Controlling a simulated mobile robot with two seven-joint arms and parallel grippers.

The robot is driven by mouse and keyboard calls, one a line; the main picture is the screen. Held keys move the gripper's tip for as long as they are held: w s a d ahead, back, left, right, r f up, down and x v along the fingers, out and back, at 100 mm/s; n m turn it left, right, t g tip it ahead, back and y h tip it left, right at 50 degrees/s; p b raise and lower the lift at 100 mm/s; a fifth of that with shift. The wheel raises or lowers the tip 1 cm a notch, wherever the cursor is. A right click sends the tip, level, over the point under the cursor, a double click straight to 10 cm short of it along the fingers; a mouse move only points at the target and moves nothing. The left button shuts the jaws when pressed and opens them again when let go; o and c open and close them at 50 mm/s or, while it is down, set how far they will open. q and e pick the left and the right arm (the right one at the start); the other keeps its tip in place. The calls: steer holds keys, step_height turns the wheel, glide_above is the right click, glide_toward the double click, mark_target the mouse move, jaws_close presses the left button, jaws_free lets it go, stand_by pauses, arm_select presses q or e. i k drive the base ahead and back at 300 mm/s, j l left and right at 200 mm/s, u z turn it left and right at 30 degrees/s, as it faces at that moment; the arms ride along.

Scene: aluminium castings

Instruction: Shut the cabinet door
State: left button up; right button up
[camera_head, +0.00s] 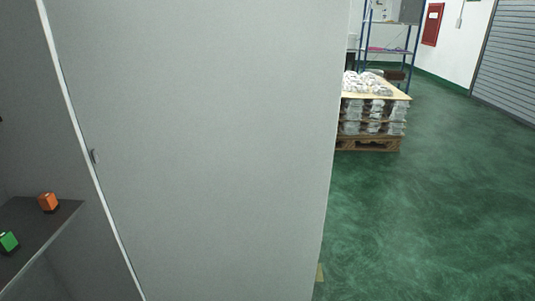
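A large flat grey panel (210,140), which looks like the cabinet door, fills the middle of the head view from top to bottom. A pale strip (85,150) runs slanting down its left side, with a small grey fitting (94,156) beside it. Left of the strip the cabinet's dark interior is visible, so the cabinet stands open there. A dark shelf (45,222) inside holds an orange item (48,202) and a green item (8,241). The panel's hinges cannot be made out. Neither of my grippers is in view.
Green floor (430,210) is clear to the right of the panel. Farther back, a wooden pallet (368,144) carries stacked metallic castings (372,105). Behind it stand a blue-framed rack (413,50), a red wall box (433,24) and a grey slatted shutter (510,60).

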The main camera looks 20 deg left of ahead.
mark_target(212, 126)
steer(key=z, duration=1.25)
steer(key=i+z, duration=0.2)
steer(key=i, duration=0.25)
steer(key=i+j+z, duration=0.15)
steer(key=i, duration=0.25)
steer(key=i+u, duration=0.45)
steer(key=i, duration=0.6)
steer(key=i+u, duration=0.35)
steer(key=u, duration=0.15)
steer(key=i+u, duration=0.45)
steer(key=i+j+u, duration=0.1)
steer(key=i+u, duration=0.25)
steer(key=u, duration=0.15)
steer(key=i+u, duration=0.3)
steer(key=u, duration=0.2)
steer(key=i+u, duration=1)
steer(key=u, duration=2.3)
